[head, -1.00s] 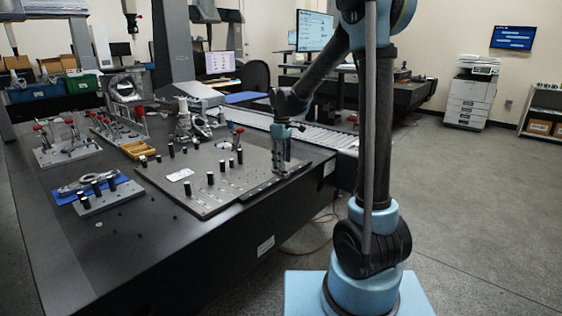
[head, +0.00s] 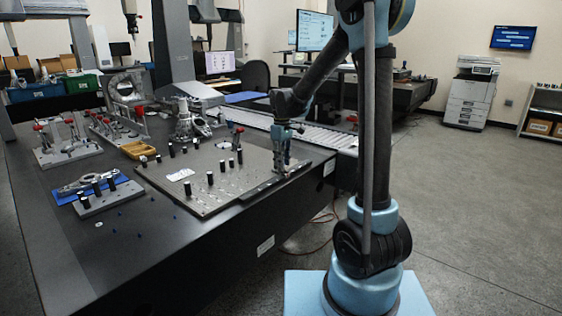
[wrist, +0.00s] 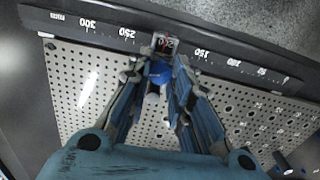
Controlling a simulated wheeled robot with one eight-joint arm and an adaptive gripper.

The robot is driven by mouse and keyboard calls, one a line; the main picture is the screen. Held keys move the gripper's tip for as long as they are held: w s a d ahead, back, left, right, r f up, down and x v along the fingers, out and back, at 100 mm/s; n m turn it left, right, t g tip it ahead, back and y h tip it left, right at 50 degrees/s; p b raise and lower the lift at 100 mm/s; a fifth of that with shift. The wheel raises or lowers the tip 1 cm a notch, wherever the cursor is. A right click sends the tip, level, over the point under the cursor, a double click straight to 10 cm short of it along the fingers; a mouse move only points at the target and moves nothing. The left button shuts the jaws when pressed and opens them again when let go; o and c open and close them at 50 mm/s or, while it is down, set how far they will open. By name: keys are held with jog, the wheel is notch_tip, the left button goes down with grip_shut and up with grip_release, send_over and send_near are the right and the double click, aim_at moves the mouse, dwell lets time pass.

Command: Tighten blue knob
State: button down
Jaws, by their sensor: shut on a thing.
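The blue knob (wrist: 159,69) shows in the wrist view, between the fingertips of my gripper (wrist: 160,82). It sits by a small metal block (wrist: 165,43) at the inner edge of the dark scale bar (wrist: 205,50). My gripper is shut on the knob, with a finger on each side. In the head view my gripper (head: 281,168) points down at the right end of the perforated plate (head: 225,192). The knob is hidden there behind the fingers. I cannot tell how tight the knob is.
Several black cylinders, including one (head: 210,178), stand on the plate left of my gripper. A blue mat (head: 68,198) with a metal part, an orange tray (head: 138,150) and red-handled clamps (head: 40,130) are farther left. The table's front edge is close to the gripper.

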jog(key=m, duration=0.3)
dwell(0.4)
jog(key=c, duration=1.4)
grip_release()
notch_tip(320, 180, up, 12)
jog(key=shift+w+f, duration=0.1)
